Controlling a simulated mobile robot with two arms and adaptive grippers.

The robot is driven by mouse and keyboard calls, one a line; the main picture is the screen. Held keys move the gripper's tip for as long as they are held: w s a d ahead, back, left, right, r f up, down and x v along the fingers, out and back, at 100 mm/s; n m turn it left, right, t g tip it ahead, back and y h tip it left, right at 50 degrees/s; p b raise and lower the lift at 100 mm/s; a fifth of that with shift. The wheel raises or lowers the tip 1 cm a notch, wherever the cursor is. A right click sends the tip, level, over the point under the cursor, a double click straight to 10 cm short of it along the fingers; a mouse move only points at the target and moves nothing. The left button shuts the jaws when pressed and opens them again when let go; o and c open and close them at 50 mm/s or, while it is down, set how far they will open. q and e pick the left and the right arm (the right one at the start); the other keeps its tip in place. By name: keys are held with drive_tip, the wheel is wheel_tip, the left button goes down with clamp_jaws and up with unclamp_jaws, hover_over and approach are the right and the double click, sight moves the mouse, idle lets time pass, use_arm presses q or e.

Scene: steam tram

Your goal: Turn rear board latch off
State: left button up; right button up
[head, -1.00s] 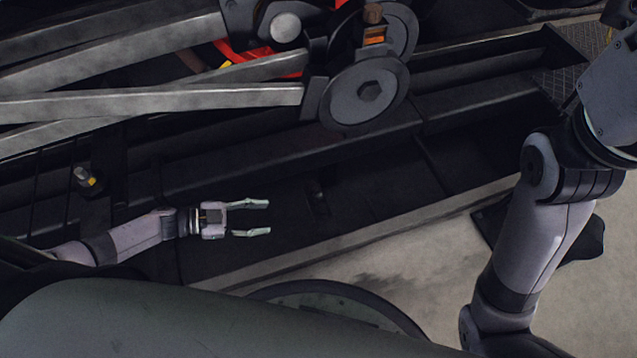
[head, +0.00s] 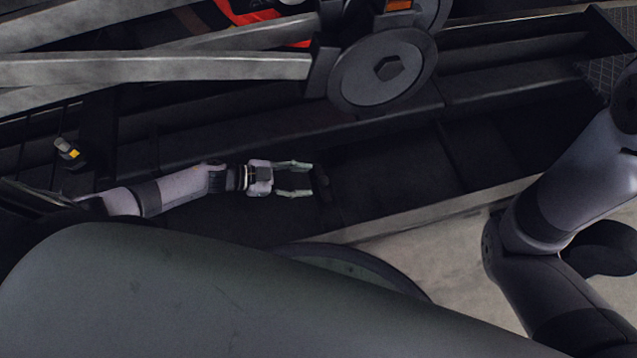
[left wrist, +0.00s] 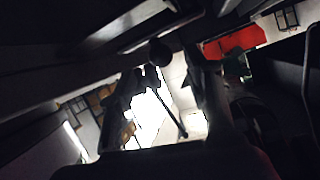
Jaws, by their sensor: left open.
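A small dark fitting (head: 322,184), which looks like the latch, sits on the black board in the middle of the head view. Its exact shape and setting are too dark to tell. My left gripper (head: 311,179) is open and empty, its two pale fingers pointing right. The fingertips are right at the fitting's left side; I cannot tell whether they touch it. In the left wrist view a dark round knob (left wrist: 160,51) stands against bright light; I cannot tell if it is the same fitting. My right gripper is out of the picture.
Grey metal rods (head: 160,68) and a large round disc with a hex centre (head: 388,69) lie above my left gripper. A small yellow-marked fitting (head: 68,149) is at the left. A pale ledge (head: 440,212) runs along the board's lower edge, with floor beyond.

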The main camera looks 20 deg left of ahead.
sight(319, 180)
use_arm(q)
drive_tip(key=b+x, duration=0.1)
drive_tip(key=x, duration=0.4)
drive_tip(key=shift+w+f+b, duration=0.1)
drive_tip(key=shift+b, duration=0.3)
drive_tip(key=shift+c, duration=0.6)
clamp_jaws()
